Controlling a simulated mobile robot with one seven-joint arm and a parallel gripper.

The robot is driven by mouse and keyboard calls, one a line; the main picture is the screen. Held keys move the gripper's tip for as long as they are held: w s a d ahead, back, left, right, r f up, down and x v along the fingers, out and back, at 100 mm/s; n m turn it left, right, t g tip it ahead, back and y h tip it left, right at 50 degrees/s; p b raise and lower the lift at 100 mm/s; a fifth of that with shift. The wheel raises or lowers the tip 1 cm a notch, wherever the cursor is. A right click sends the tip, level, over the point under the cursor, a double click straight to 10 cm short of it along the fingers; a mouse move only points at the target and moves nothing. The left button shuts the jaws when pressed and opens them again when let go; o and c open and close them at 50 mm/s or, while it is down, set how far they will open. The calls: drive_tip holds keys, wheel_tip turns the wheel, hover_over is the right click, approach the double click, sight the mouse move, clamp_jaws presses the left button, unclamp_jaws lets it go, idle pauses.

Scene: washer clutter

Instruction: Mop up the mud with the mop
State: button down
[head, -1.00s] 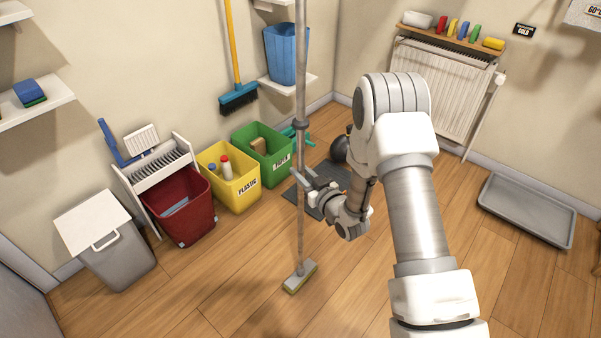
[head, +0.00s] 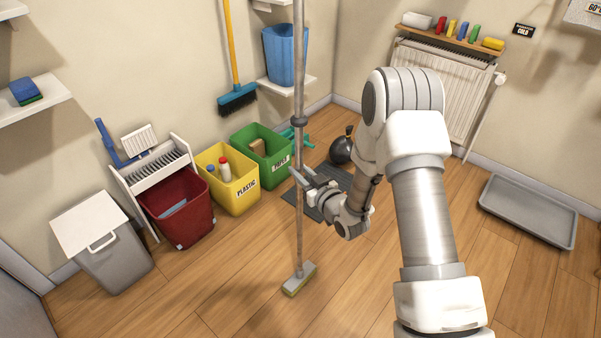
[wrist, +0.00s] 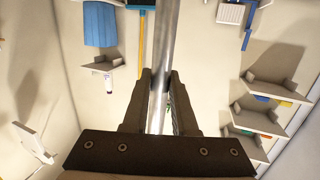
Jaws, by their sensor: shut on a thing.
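The mop (head: 299,215) stands nearly upright, with a long grey metal handle and a flat grey head (head: 299,280) with a yellowish underside. My gripper (head: 300,181) is shut on the handle, well above the mop head. In the wrist view the handle (wrist: 164,45) passes between the two dark fingers (wrist: 158,95). The mop head is low over or on the wooden floor; I cannot tell whether it touches. I can make out no clear mud patch on the visible floor.
Grey lidded bin (head: 110,255), red bin (head: 180,215), yellow bin (head: 232,190) and green bin (head: 270,165) line the left wall. A grey tray (head: 528,210) is at right. The front floor is clear.

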drive_tip(key=shift+w+a+f+b, duration=0.1)
drive_tip(key=shift+w+a+b, duration=0.15)
drive_tip(key=shift+b, duration=0.4)
drive_tip(key=shift+s+d, duration=0.8)
drive_tip(key=shift+d, duration=0.25)
idle(0.7)
